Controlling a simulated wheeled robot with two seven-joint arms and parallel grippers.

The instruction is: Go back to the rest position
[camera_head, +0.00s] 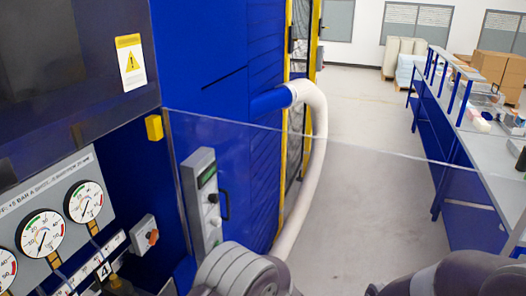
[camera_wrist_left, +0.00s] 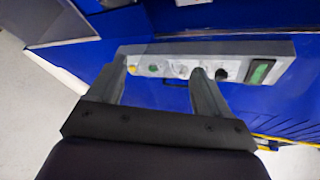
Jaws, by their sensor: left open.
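My left gripper (camera_wrist_left: 158,72) shows in the left wrist view with its two grey fingers apart and nothing held between them. The fingers overlap the picture of a grey control box (camera_wrist_left: 265,52) on the blue machine. Whether they touch it, I cannot tell. In the head view the same control box (camera_head: 203,200) stands upright on the blue machine front, with a dark green display, knobs and a black handle. Grey links of my arms show at the bottom of the head view. Neither gripper shows there, and my right gripper is in no view.
The blue machine (camera_head: 215,110) fills the left side, with pressure gauges (camera_head: 41,234) and a small switch box (camera_head: 144,234). A thick white hose (camera_head: 317,150) curves down beside it. A long workbench (camera_head: 480,150) stands at right. Grey floor (camera_head: 365,160) lies clear between them.

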